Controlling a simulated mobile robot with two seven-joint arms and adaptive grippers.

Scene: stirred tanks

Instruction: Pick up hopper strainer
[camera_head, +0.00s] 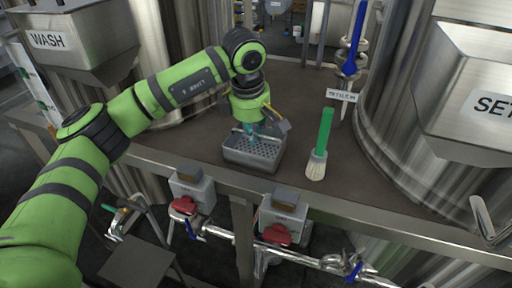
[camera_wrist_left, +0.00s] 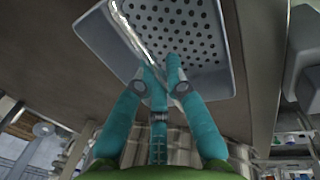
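The hopper strainer (camera_head: 247,161) is a grey metal basket with a perforated floor, near the front edge of the brown platform. It also fills the upper middle of the left wrist view (camera_wrist_left: 205,48), with a thin metal bar across it. My left gripper (camera_head: 251,137) reaches down into the basket from above. In the left wrist view its teal fingers (camera_wrist_left: 162,72) are close together, with the metal bar between their tips. They appear closed on this bar. The basket appears to rest on the platform. My right gripper is in neither view.
Large steel tanks flank the platform, with hoppers marked WASH (camera_head: 75,40) and SET (camera_head: 480,95). Valves with red handles (camera_head: 277,235) sit below the front edge.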

